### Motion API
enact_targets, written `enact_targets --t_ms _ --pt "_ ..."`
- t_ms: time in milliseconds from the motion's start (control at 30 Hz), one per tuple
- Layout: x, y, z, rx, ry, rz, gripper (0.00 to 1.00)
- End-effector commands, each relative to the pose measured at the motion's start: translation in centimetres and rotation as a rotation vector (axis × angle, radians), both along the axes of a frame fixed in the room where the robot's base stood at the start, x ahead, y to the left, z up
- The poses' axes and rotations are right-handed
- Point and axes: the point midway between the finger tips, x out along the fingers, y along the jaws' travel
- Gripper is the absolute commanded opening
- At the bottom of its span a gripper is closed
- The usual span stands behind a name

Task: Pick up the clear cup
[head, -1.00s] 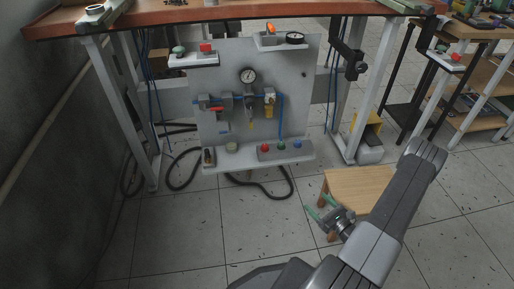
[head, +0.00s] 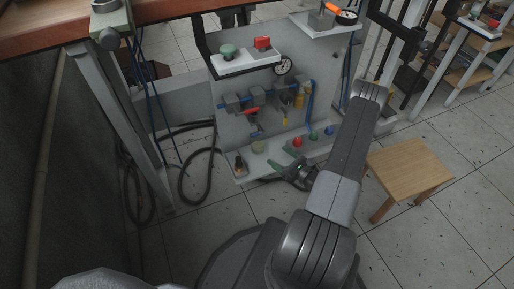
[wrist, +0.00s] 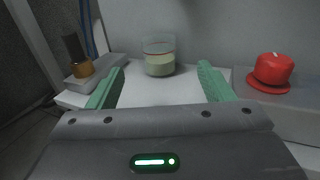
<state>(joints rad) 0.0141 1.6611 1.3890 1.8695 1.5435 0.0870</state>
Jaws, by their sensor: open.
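The clear cup (wrist: 159,57) stands upright on the white lower shelf, with pale greenish contents in it. In the wrist view it is straight ahead, between and beyond my two green fingertips. In the head view the cup (head: 258,147) is small, on the shelf at the foot of the grey panel. My gripper (wrist: 161,84) is open and empty, its fingers spread wider than the cup. In the head view my gripper (head: 288,169) is low in front of the shelf, right of the cup.
A red button (wrist: 272,70) sits right of the cup on a grey box, with green and blue buttons beyond. A dark object with a brass base (wrist: 78,60) stands left. The panel (head: 235,110) rises behind. A wooden stool (head: 410,167) stands right.

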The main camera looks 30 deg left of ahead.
Motion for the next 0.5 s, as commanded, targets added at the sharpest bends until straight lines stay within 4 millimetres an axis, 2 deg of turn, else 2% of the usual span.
enact_targets --t_ms 33,133,500 --pt "0.3 1.1 -0.2 -0.001 -0.002 0.005 0.74" --pt "0.8 2.7 -0.2 -0.001 -0.002 0.004 0.74" --pt "1.7 5.9 -0.5 0.001 -0.001 0.003 0.74"
